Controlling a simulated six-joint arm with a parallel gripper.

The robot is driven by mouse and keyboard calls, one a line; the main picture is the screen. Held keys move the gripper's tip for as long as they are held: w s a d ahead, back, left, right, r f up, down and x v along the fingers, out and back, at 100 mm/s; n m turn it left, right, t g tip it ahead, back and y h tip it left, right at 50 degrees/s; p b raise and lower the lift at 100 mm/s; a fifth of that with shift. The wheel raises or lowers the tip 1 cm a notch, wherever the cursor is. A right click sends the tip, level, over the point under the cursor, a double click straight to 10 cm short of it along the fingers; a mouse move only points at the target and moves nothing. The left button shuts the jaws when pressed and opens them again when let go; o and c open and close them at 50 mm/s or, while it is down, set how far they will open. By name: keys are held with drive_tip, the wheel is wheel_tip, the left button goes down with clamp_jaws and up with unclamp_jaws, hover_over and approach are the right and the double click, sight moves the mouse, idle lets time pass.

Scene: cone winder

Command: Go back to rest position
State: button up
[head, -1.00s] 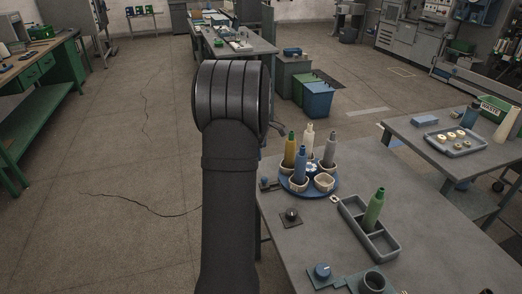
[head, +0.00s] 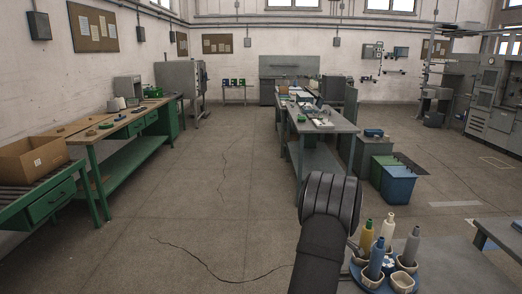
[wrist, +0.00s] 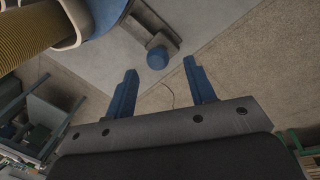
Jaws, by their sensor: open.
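My gripper (wrist: 160,92) shows in the wrist view with its two blue fingers spread apart and nothing between them. It hangs above the table edge and the floor. In the head view my dark arm rises at the lower middle and hides the gripper.
A blue knob (wrist: 157,58) sits near the grey table's corner. A blue bin (head: 398,184) stands on the floor behind the arm. A long workbench (head: 330,126) stands beyond, and a green bench (head: 135,122) at left. The floor at left centre is clear.

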drive_tip(key=shift+w+d+f, duration=0.1)
drive_tip(key=shift+f, duration=0.55)
drive_tip(key=shift+w+d+f, duration=0.1)
drive_tip(key=shift+f, duration=0.5)
drive_tip(key=shift+d+f, duration=0.1)
drive_tip(key=shift+f, duration=0.2)
drive_tip(key=shift+d+r, duration=0.1)
drive_tip(key=shift+d, duration=0.35)
